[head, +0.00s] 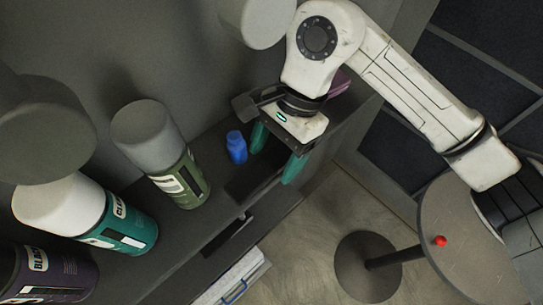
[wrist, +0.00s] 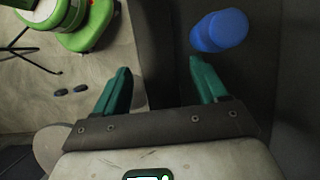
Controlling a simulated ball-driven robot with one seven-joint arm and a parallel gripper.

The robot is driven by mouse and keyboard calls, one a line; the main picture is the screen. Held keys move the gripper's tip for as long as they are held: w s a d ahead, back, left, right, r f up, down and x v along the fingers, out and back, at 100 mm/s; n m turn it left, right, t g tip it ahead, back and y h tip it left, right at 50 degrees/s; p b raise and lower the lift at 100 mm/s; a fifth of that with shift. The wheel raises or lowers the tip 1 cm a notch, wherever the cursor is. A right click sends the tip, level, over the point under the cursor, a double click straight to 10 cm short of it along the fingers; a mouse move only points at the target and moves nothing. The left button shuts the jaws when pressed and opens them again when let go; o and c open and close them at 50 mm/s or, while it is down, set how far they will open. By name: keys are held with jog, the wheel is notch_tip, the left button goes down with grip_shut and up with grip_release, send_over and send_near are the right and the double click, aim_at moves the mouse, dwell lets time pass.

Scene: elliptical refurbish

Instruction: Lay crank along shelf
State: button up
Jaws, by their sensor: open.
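No crank can be made out with certainty in either view. The dark shelf (head: 215,165) runs diagonally along the grey wall in the head view. My gripper (head: 275,154) is open, its two green fingers pointing down at the shelf's right part, with nothing seen between them. In the wrist view my gripper (wrist: 162,85) straddles the shelf's edge, the left finger over the floor side and the right finger over the dark shelf top. A small blue bottle (head: 237,147) stands on the shelf just left of the fingers; it also shows beyond the right fingertip in the wrist view (wrist: 220,31).
Several spray cans, among them a green one (head: 178,180) and a teal one (head: 125,225), fill the shelf's left part. A purple item (head: 340,83) lies behind my arm. A round table (head: 455,215) with a small red object (head: 440,241) stands at right.

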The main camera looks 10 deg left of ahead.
grip_shut()
dwell(0.6)
